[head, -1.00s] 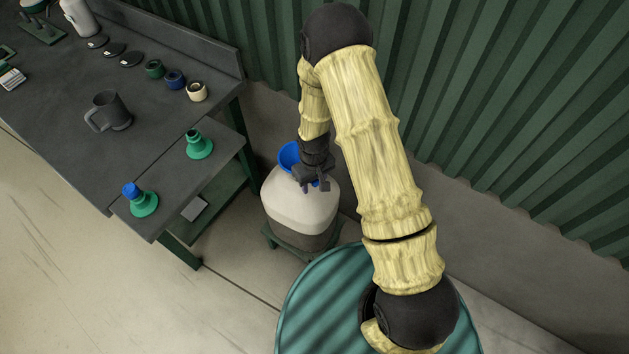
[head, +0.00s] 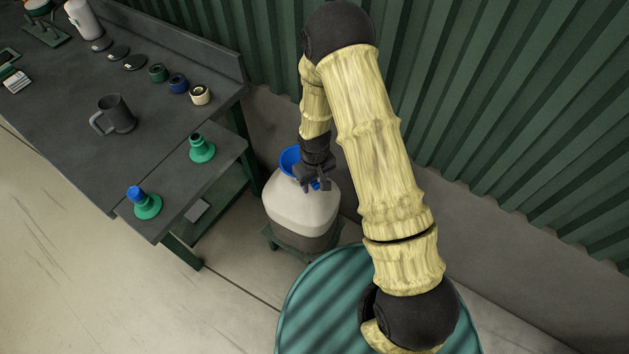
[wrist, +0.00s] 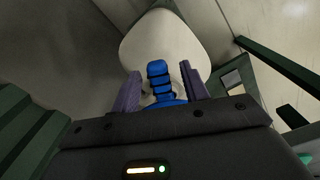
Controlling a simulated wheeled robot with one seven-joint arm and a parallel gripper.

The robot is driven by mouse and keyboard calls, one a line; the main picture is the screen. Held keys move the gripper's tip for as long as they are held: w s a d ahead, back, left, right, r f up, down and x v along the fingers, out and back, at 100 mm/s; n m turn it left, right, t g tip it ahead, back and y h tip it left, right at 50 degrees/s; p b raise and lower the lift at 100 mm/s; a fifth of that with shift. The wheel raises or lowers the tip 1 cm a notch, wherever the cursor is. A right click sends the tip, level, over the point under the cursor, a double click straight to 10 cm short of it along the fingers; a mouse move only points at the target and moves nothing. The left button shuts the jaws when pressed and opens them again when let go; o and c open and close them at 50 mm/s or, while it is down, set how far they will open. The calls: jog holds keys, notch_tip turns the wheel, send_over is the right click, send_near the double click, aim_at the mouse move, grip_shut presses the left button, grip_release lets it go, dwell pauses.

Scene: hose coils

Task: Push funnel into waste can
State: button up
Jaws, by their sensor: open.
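The waste can (head: 300,210) is a white, rounded container with a darker lower part, on a low green stand. The blue funnel (head: 289,160) is at its top, its wide mouth showing behind and left of my gripper (head: 316,182). In the wrist view the funnel's ribbed blue part (wrist: 158,78) lies between the two fingers of my gripper (wrist: 161,84), over the white can (wrist: 150,45). The fingers are open, with visible gaps on both sides. My gripper's body hides the rest of the funnel, and I cannot tell how deep it sits in the can.
A dark workbench (head: 70,95) with a mug (head: 113,115), caps and a bottle stands at left. Its lower shelf top holds a green funnel-like piece (head: 202,149) and a blue-topped one (head: 145,203). A green drum (head: 315,310) is in front; a corrugated wall (head: 510,110) stands behind.

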jog(key=shift+r+p, duration=0.35)
jog(key=shift+r, duration=0.2)
notch_tip(320, 180, up, 17)
jog(key=shift+r, duration=0.2)
dwell(0.7)
dwell(1.2)
jog(key=s+d+r+m+t+p, duration=0.2)
jog(key=s+d+r+m, duration=0.3)
jog(key=s+d+r, duration=0.6)
jog(key=shift+d+r+m+t+p, duration=0.2)
jog(key=shift+m+t+p, duration=0.1)
jog(key=shift+p, duration=0.1)
jog(key=shift+c, duration=1)
